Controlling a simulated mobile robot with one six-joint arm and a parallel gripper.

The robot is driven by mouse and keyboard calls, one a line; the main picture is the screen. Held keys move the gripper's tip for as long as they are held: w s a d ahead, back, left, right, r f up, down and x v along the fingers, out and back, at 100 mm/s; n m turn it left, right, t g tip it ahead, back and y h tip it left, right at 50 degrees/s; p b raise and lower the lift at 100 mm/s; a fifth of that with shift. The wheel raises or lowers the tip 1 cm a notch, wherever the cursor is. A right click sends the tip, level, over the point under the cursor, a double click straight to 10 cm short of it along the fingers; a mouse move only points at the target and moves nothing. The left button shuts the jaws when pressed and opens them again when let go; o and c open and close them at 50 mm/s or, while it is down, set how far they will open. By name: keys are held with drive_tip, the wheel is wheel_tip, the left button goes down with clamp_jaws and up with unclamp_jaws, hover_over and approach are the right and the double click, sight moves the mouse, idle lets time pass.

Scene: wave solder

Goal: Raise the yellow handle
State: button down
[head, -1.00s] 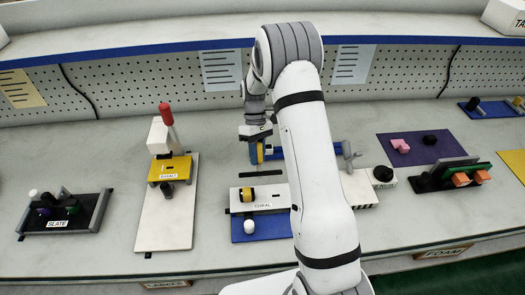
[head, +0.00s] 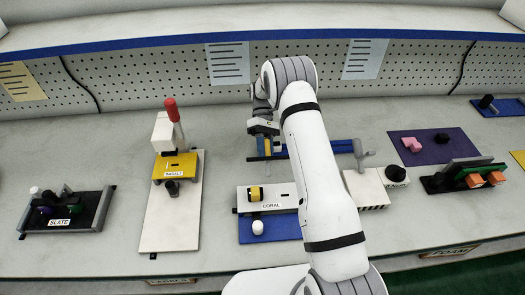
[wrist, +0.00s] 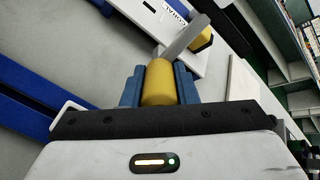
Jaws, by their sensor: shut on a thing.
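The yellow handle (wrist: 160,84) is a short cylinder clasped between the two blue fingers of my gripper (wrist: 160,90) in the wrist view. A flat grey bar (wrist: 182,40) runs from its far end toward a yellow-and-black round part (wrist: 203,40) on the white block labelled CORAL (wrist: 165,15). In the head view my gripper (head: 266,147) is shut just behind the CORAL block (head: 285,203). Only a little yellow of the handle (head: 266,146) shows between the fingers there. The yellow-and-black part (head: 257,193) sits on the block's left side.
A white knob (head: 258,227) stands on the blue base in front.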

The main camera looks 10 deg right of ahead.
idle(0.3)
drive_tip(key=c, duration=1.1)
unclamp_jaws()
drive_tip(key=shift+c, duration=0.2)
drive_tip(key=shift+w, duration=0.15)
drive_tip(key=shift+w+r, duration=0.1)
drive_tip(key=shift+w, duration=0.25)
drive_tip(key=v, duration=0.5)
drive_tip(key=shift+s+r+p, duration=0.25)
drive_tip(key=shift+r+p, duration=0.05)
drive_tip(key=shift+p, duration=0.1)
drive_tip(key=p+v, duration=0.1)
drive_tip(key=p, duration=0.7)
drive_tip(key=shift+w+r, duration=0.2)
drive_tip(key=shift+w, duration=0.2)
